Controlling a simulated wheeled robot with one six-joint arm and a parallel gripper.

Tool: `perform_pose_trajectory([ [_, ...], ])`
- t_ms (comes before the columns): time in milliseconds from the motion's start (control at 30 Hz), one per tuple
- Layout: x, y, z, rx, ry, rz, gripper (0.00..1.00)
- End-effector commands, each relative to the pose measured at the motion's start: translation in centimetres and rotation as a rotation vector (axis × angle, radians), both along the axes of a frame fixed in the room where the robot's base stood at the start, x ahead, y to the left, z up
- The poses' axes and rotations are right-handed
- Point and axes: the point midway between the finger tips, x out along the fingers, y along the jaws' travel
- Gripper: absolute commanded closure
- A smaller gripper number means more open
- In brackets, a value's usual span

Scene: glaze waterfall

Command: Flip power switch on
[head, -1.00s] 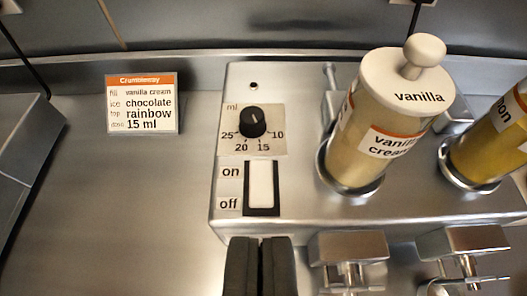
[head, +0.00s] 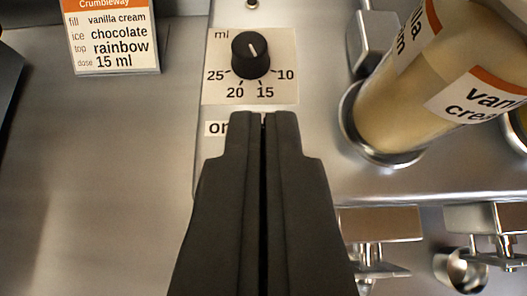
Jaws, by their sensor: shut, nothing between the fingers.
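My gripper (head: 264,118) is shut and empty, its two dark fingers side by side in the lower middle of the head view. It covers the white rocker power switch, which is hidden now, along with the "off" label. Only the start of the "on" label (head: 214,128) shows at the left of the fingertips. I cannot tell whether the fingers touch the switch or which way it is tilted. The fingertips sit just below the dial plate (head: 220,60) in the picture.
A black ml dial (head: 250,55) sits just above the fingertips. A vanilla cream dispenser (head: 425,85) stands at the right. Metal spouts (head: 375,240) lie lower right. An order card (head: 115,40) is at upper left, with bare steel counter (head: 90,180) below it.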

Motion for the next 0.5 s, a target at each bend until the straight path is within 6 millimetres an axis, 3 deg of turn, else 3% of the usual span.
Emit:
perform_pose_trajectory([
  [167,2.6,0.0,-1.9,0.000,0.002,0.000,1.00],
  [500,3.2,0.0,-5.4,0.000,0.000,0.000,1.00],
])
